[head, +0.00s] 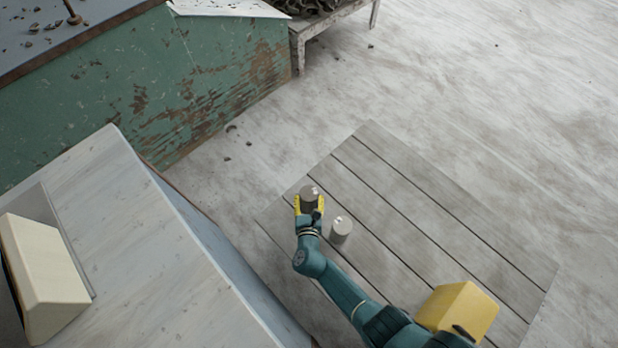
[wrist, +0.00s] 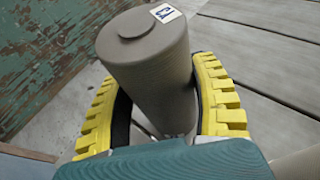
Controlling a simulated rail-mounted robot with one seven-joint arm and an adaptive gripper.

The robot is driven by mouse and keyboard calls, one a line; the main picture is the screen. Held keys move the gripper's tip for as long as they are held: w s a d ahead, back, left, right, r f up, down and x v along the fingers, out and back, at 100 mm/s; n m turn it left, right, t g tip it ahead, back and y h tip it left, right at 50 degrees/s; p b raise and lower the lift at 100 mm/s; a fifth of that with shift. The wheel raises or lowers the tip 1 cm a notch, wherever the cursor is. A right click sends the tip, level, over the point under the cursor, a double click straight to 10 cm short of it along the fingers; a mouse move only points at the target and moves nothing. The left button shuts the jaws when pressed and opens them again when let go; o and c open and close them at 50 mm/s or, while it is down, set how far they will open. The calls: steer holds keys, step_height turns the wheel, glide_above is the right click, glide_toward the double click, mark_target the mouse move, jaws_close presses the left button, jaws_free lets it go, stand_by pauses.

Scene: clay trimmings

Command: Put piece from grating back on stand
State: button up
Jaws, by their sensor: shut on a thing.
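A grey clay cylinder (head: 309,190) with a small white label on its top is between the yellow fingers of my gripper (head: 309,204). In the wrist view the cylinder (wrist: 150,62) has a raised disc on its top, and the fingers of my gripper (wrist: 160,85) are closed around its sides. It leans in that picture; its lower end is hidden by my gripper. I cannot tell whether it touches the slatted grey grating (head: 410,215) below. A second grey cylinder (head: 341,230) stands on the grating, right of my gripper. I cannot tell which surface is the stand.
A grey-topped bench (head: 130,235) with a cream wedge-shaped block (head: 45,275) is at the left. A worn green cabinet (head: 150,95) stands behind it. A low table (head: 330,22) with a dark heap is at the top. The floor at the right is open.

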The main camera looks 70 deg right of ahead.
steer(key=shift+w+d+f, duration=0.1)
steer(key=o, duration=1.2)
steer(key=shift+o, duration=0.2)
steer(key=shift+r, duration=0.25)
steer(key=p+v, duration=0.6)
steer(key=v, duration=0.6)
steer(key=shift+f, duration=0.1)
